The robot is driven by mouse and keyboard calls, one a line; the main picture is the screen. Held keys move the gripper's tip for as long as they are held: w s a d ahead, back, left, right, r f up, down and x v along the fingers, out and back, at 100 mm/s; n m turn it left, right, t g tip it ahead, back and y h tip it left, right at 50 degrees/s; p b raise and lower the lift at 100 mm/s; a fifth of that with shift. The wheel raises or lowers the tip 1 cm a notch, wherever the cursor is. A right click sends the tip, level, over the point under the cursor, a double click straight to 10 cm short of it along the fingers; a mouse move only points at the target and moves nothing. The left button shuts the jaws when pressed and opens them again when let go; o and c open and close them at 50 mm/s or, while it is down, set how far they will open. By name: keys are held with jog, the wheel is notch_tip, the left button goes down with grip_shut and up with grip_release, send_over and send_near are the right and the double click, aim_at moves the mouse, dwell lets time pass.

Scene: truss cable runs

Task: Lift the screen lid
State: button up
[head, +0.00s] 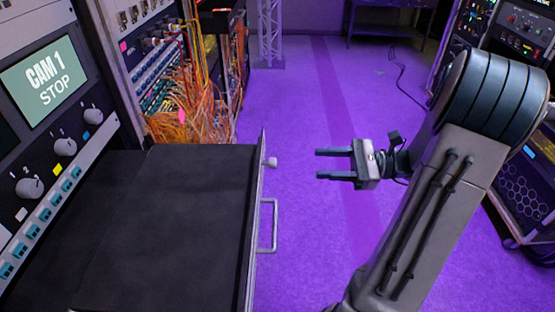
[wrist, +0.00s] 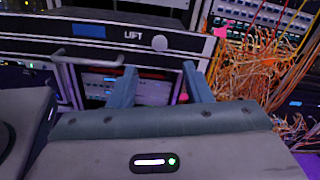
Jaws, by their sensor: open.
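The screen lid (head: 185,210) looks like the flat black top of a unit pulled out from the rack, and it lies flat and closed. Its front panel shows edge-on in the head view and carries a LIFT label (wrist: 133,35) in the wrist view. A round pale knob (head: 271,163) sticks out of this panel; it also shows in the wrist view (wrist: 160,43). A bar handle (head: 274,225) is beside the knob, also in the wrist view (wrist: 88,60). My gripper (head: 318,164) is open and empty, facing the panel, apart from the knob. Its fingers (wrist: 159,67) frame the space just below the knob.
A rack with a CAM 1 STOP screen (head: 45,78) and knobs stands at the left. Tangled orange cables (head: 190,115) hang behind the unit. Another equipment rack (head: 525,190) stands at the right. The purple floor (head: 310,100) between is mostly clear, with a loose cable farther back.

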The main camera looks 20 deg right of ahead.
jog(key=x, duration=1.1)
jog(key=shift+p, duration=0.35)
grip_shut()
